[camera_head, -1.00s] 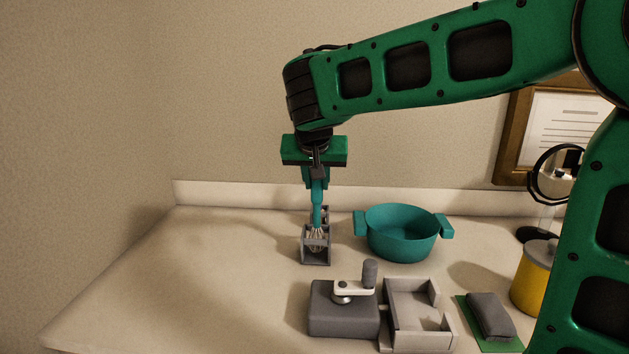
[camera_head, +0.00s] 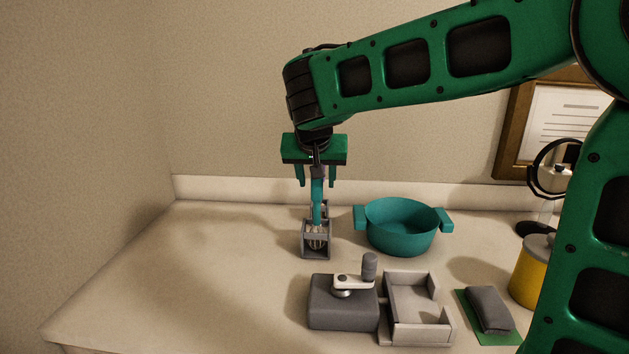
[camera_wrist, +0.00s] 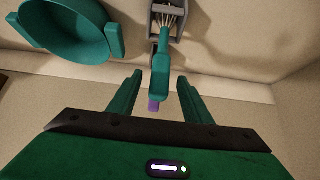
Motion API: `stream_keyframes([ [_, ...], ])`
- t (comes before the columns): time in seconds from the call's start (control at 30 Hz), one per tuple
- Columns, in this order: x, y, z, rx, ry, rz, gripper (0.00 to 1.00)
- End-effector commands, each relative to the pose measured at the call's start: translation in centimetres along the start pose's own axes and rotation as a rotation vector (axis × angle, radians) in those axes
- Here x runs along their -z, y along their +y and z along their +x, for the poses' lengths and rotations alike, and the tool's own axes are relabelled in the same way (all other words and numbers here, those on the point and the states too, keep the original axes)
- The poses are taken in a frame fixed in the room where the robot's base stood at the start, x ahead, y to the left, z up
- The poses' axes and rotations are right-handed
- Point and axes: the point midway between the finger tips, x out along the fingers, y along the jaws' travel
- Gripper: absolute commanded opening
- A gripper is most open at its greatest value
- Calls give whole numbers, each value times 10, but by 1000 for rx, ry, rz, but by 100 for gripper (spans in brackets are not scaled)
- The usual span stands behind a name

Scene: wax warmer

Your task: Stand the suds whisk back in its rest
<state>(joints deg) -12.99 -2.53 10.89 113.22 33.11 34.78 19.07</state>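The suds whisk (camera_head: 317,203) has a teal handle and pale wires. It stands about upright in its grey rest (camera_head: 316,248), with its wires down inside the rest's frame. In the wrist view the whisk's handle (camera_wrist: 161,78) lies between the spread fingers, with a gap on either side, and its wires reach into the rest (camera_wrist: 184,20). My gripper (camera_head: 317,184) is open around the top of the handle and touches neither side of it. It also shows open in the wrist view (camera_wrist: 159,85).
A teal two-handled pot (camera_head: 402,240) stands right of the rest. In front are a grey block with a crank (camera_head: 342,312), a grey open tray (camera_head: 420,332), a dark pad on a green sheet (camera_head: 489,309) and a yellow canister (camera_head: 528,275). The counter's left side is clear.

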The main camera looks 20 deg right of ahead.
Motion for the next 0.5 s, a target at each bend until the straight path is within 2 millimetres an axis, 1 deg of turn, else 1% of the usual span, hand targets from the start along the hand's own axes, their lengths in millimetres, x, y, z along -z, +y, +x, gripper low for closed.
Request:
stream_keyframes([
  [0.37, 0, 0, 0, 0, 0, 0, 45],
  [0.5, 0, 0, -4, 0, 1, 0, 45],
])
